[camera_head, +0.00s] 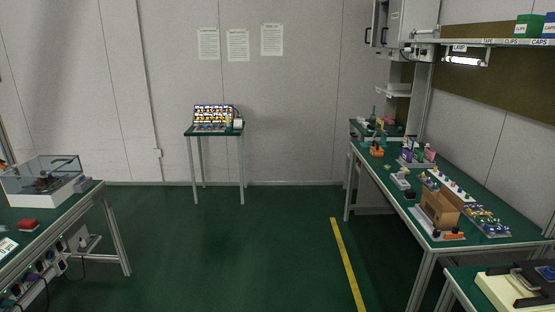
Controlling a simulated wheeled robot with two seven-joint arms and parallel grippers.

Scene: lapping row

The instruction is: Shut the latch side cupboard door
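A pale grey wall cupboard (412,18) hangs at the upper right, its top cut off by the picture edge. Its door side faces left and shows at a steep angle as a narrow strip (380,22) with two dark handles. A dark gap shows by the doors, but I cannot tell how far either door stands open. I cannot make out a latch or which door is the latch side one. Neither of my grippers is in view.
A long green-topped bench (470,208) with fixtures and a brown box (439,208) stands below the cupboard on the right. A small table (214,132) stands by the back wall. Another bench (60,228) is at left. The green floor (240,260) between is clear, with a yellow line (347,262).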

